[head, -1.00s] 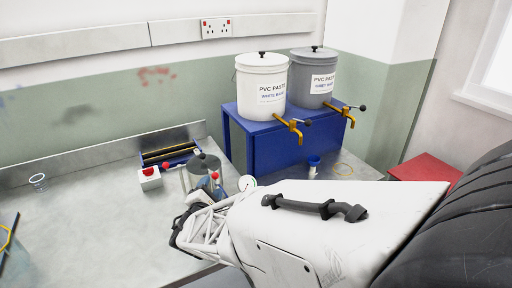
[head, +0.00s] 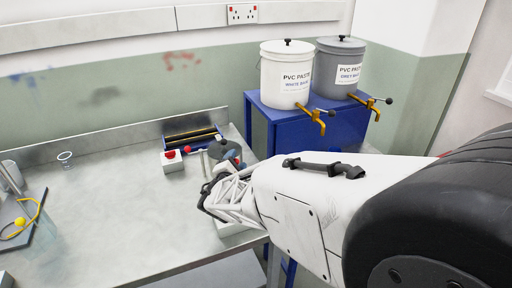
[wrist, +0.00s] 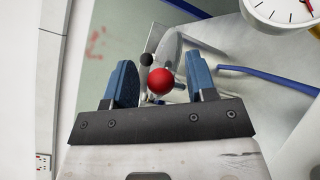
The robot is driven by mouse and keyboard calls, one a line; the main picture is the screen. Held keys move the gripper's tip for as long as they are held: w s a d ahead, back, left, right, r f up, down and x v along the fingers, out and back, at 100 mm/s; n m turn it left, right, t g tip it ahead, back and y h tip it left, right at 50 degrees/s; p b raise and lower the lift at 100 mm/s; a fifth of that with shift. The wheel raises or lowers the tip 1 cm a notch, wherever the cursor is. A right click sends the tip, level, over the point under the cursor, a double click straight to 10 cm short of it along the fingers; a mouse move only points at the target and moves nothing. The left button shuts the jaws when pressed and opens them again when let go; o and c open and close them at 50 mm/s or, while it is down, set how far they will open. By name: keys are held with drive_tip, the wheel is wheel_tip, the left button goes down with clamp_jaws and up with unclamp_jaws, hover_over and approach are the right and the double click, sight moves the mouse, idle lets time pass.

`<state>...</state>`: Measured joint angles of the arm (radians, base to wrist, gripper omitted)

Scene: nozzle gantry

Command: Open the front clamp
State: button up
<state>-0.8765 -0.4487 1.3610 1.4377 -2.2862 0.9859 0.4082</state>
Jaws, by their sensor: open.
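In the wrist view my gripper (wrist: 162,90) is open, with one blue finger on each side of a red ball knob (wrist: 160,80). The knob appears between the fingers with gaps on both sides, and I cannot tell its depth. Metal clamp parts (wrist: 178,50) and a black ball (wrist: 146,59) show behind it. I cannot tell for sure that this is the front clamp. In the head view my white arm hides most of this area. A dark grey round pot (head: 222,149) shows just beyond my wrist.
Paste buckets (head: 287,75) stand on a blue stand (head: 290,128). A dial gauge (wrist: 285,10) is near my gripper. The bench's middle (head: 125,205) is clear.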

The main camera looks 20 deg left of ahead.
drive_tip(key=shift+w+a, duration=0.15)
drive_tip(key=shift+w, duration=0.7)
drive_tip(key=shift+c, duration=0.4)
drive_tip(key=c, duration=0.6)
drive_tip(key=shift+r, duration=0.1)
drive_tip(key=shift+c, duration=0.2)
